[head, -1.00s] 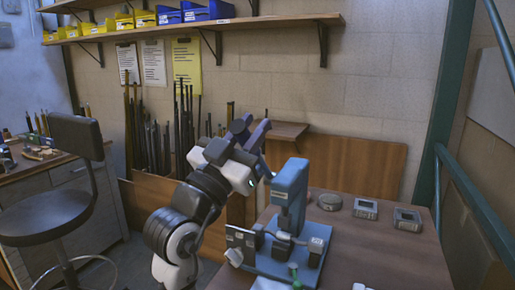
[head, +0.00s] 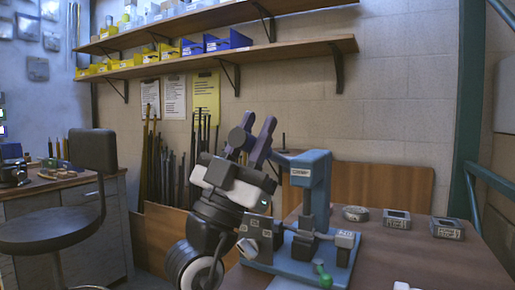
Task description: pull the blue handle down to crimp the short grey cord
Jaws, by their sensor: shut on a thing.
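The blue crimp press (head: 319,185) stands on a blue base plate on the wooden table, with a label on its upper part. Its blue handle (head: 281,158) reaches left from the top of the press and is mostly hidden by my gripper. I cannot make out the short grey cord.
Grey devices, among them a square one (head: 396,219), lie on the table (head: 425,265) to the right of the press. A stool (head: 60,215) and a workbench stand at left. Long rods stand behind my arm. Shelves with bins (head: 225,41) run along the wall.

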